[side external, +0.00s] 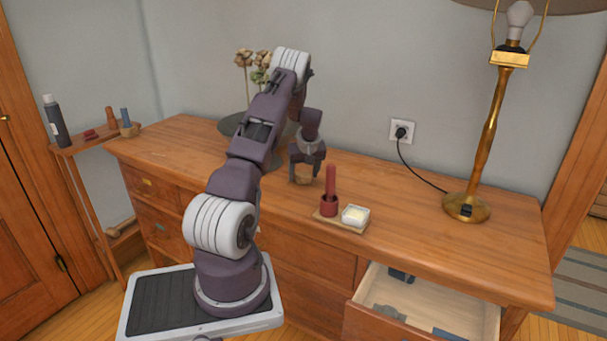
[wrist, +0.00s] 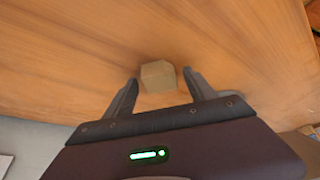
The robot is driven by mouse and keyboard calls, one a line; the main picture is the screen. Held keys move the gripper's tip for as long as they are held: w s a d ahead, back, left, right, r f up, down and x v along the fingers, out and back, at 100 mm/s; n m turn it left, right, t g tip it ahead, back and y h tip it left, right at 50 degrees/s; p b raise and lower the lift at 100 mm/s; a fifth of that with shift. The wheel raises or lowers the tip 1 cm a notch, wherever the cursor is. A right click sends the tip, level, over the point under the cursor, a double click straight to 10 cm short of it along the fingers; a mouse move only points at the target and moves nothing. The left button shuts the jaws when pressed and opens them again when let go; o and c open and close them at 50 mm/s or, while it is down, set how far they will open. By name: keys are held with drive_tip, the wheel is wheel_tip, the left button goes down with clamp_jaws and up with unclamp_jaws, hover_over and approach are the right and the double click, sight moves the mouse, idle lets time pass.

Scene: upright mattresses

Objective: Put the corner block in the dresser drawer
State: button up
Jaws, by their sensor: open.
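The corner block is a small tan wooden block (wrist: 158,76) on the dresser top. In the wrist view it sits between and just beyond the tips of my two fingers. In the side view the block (side external: 304,174) shows partly behind my fingers. My gripper (side external: 306,172) is open, pointing down over the block; it also shows in the wrist view (wrist: 157,88). I cannot tell whether a finger touches the block. The dresser drawer (side external: 448,308) at the lower right is pulled open, with several dark items inside.
A small tray (side external: 347,226) holds a red candle in a holder (side external: 329,196) and a white dish (side external: 355,215), right of my gripper. A brass lamp (side external: 484,130) stands at the right end. A flower vase (side external: 250,75) is behind my arm. The top between tray and lamp is clear.

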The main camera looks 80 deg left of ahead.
drive_tip(key=v, duration=1.2)
drive_tip(key=w+d+r+m+t, duration=0.1)
drive_tip(key=w+d+r+m, duration=0.15)
drive_tip(key=d+r, duration=0.45)
drive_tip(key=w+d+r+m+t, duration=0.2)
drive_tip(key=w+d+r, duration=0.15)
drive_tip(key=d, duration=0.65)
drive_tip(key=s+d+r+m+h, duration=0.1)
drive_tip(key=s+d+r+m, duration=0.1)
drive_tip(key=d, duration=0.6)
drive_tip(key=s+d+r+m+t+h, duration=0.1)
drive_tip(key=s+d+m, duration=0.3)
drive_tip(key=d, duration=0.5)
drive_tip(key=s+d+r+m+t+h, duration=0.1)
drive_tip(key=s+d+r+m, duration=0.1)
drive_tip(key=d, duration=0.7)
drive_tip(key=shift+s+d+r+m+h, duration=0.2)
drive_tip(key=shift+s+r+m+h, duration=0.15)
drive_tip(key=shift+r+m, duration=0.35)
drive_tip(key=shift+o, duration=0.6)
drive_tip(key=s+d+f+m, duration=0.2)
drive_tip(key=s+d+m, duration=0.2)
drive_tip(key=s, duration=0.4)
drive_tip(key=shift+s+d+t+h, duration=0.3)
drive_tip(key=shift+d+h, duration=0.05)
drive_tip(key=shift+d, duration=0.5)
drive_tip(key=shift+f, duration=0.1)
